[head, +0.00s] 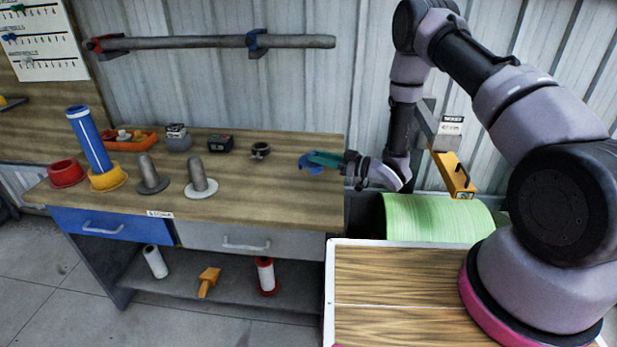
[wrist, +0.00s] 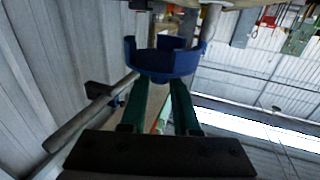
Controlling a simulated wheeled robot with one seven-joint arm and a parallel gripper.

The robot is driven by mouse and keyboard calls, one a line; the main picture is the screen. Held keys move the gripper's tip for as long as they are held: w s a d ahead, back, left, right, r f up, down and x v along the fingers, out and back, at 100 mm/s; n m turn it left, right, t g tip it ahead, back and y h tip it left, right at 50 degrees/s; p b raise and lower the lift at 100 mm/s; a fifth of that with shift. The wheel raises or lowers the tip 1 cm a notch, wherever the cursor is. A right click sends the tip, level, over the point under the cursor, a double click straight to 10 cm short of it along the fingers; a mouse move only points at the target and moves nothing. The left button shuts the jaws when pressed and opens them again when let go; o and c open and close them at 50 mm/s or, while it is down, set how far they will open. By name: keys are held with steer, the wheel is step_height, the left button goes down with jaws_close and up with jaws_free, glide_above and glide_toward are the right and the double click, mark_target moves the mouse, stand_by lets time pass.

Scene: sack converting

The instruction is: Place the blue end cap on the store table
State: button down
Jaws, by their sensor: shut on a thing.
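My gripper (head: 322,160) is shut on the blue end cap (head: 306,165), above the right end of the wooden store table (head: 250,208) in the head view. The cap's height above the top is hard to tell. In the wrist view the blue end cap (wrist: 165,60) is a notched ring at the tips of my gripper's green fingers (wrist: 162,88). My fingers partly cover the cap in the head view.
Two spindles (head: 200,180) stand at the front centre. A blue tube (head: 90,140) and red ring (head: 66,173) are left. The front right tabletop is clear.

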steer(key=shift+f, duration=3.5)
steer(key=shift+f, duration=0.15)
steer(key=c, duration=0.6)
jaws_free()
steer(key=shift+c, duration=0.2)
